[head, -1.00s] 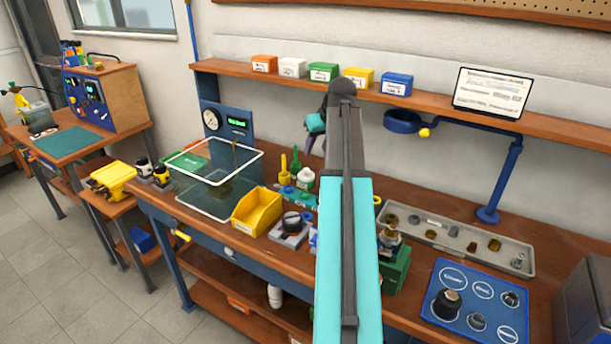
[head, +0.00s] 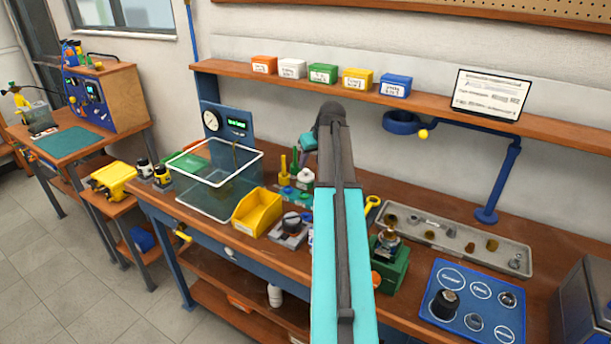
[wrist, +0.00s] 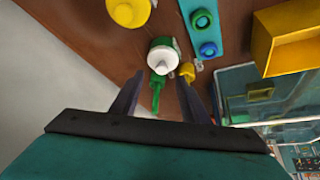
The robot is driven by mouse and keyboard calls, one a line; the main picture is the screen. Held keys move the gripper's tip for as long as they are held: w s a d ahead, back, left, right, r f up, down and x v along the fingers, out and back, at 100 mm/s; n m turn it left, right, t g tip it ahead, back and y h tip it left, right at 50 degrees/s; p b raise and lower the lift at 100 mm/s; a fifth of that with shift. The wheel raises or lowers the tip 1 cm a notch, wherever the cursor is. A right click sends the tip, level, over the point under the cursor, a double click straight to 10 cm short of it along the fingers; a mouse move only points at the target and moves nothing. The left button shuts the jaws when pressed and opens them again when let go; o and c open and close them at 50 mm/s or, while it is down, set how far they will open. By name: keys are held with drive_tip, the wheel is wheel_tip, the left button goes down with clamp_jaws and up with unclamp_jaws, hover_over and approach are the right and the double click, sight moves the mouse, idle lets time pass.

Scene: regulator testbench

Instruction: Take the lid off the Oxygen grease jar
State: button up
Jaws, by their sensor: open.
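No readable label marks the Oxygen grease jar, so I cannot tell for certain which container it is. A white-topped container (wrist: 163,57) with green at its edge stands on the bench in the wrist view. A white container with a small red mark (head: 305,180) shows beside my arm in the head view. A round yellow top (wrist: 128,10) is cut off by the upper edge of the wrist view. My gripper (wrist: 158,85) is open and empty, its fingers either side of the line to the white top, apart from it. In the head view my arm hides most of the gripper.
Upright green (wrist: 158,92) and yellow (wrist: 187,72) tools stand close to the white top. A teal strip (wrist: 202,25) with green and blue round pieces lies beside it. A yellow bin (head: 257,212) and clear tank (head: 205,192) stand left; a grey tray (head: 455,236) lies right.

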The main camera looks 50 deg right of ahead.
sight(306, 169)
drive_tip(key=shift+p+x, duration=0.75)
drive_tip(key=shift+x, duration=1.85)
drive_tip(key=shift+a, duration=0.2)
clamp_jaws()
drive_tip(key=shift+r+b, duration=0.5)
drive_tip(key=shift+r, duration=1.05)
drive_tip(key=shift+s+a+r, duration=0.1)
drive_tip(key=shift+s+r, duration=0.1)
drive_tip(key=s+a+b, duration=0.1)
drive_tip(key=s+a, duration=0.2)
drive_tip(key=s, duration=0.3)
drive_tip(key=s+a+r+b, duration=0.1)
drive_tip(key=s+a+b, duration=0.1)
drive_tip(key=s+a, duration=0.2)
drive_tip(key=s, duration=0.3)
drive_tip(key=shift+s+a+r, duration=0.2)
drive_tip(key=shift+s+r, duration=0.05)
drive_tip(key=shift+s, duration=0.05)
